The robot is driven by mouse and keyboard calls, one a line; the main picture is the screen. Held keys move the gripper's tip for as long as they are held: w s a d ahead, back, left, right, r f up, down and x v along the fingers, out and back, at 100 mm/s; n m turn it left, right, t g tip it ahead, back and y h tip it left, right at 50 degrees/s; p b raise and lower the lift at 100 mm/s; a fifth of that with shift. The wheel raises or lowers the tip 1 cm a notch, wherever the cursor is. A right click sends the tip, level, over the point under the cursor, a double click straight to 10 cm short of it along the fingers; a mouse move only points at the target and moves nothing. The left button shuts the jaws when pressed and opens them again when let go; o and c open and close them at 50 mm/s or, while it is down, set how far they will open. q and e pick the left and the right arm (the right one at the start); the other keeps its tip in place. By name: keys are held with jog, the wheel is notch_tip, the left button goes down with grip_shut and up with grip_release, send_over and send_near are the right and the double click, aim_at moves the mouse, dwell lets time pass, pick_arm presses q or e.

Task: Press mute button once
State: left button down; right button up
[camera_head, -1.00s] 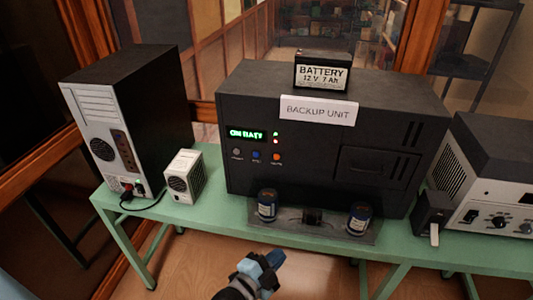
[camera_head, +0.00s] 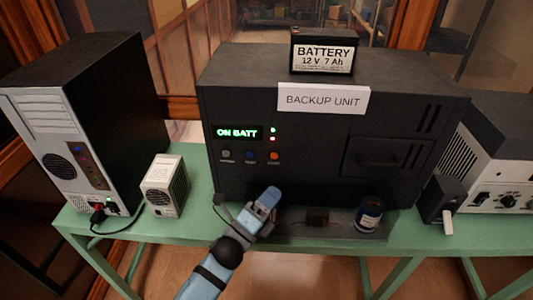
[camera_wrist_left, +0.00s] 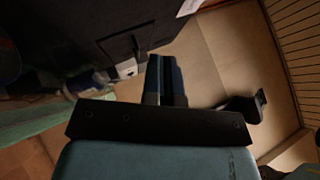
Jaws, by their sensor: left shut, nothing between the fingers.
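The black backup unit (camera_head: 315,185) stands on the green bench with a lit green "ON BATT" display (camera_head: 237,133). Below the display is a row of three buttons: a grey one (camera_head: 226,154), a blue one (camera_head: 250,155) and an orange one (camera_head: 274,156). Their labels are too small to read, so I cannot tell which is mute. My left gripper (camera_head: 270,196) is shut and empty, below the orange button and apart from it. Its closed fingers also show in the left wrist view (camera_wrist_left: 166,80). My right gripper is not in view.
A battery (camera_head: 322,52) and a "BACKUP UNIT" sign (camera_head: 323,99) are on the unit. A dark can (camera_head: 369,214) stands at its front. A small white box (camera_head: 165,186) and a computer tower (camera_head: 90,125) stand left; a knobbed device (camera_head: 495,170) stands right.

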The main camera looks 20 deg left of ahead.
aim_at(274, 156)
pick_arm(q)
jog(key=shift+r, duration=0.1)
dwell(0.3)
jog(key=shift+w+a+b, duration=0.2)
jog(key=shift+w+a, duration=0.2)
jog(key=shift+w, duration=1)
jog(key=shift+w+a+b, duration=0.15)
jog(key=shift+w+a, duration=0.25)
jog(key=shift+w, duration=1.05)
jog(key=shift+w+a+b, duration=0.2)
jog(key=shift+w+a, duration=0.2)
jog(key=shift+w, duration=1)
jog(key=shift+w, duration=0.15)
jog(key=shift+w+a, duration=0.1)
jog(key=shift+w, duration=0.2)
jog(key=shift+w+a+b, duration=0.15)
jog(key=shift+w+b, duration=0.15)
jog(key=shift+w, duration=0.05)
jog(key=shift+s+d, duration=0.25)
jog(key=shift+s, duration=0.55)
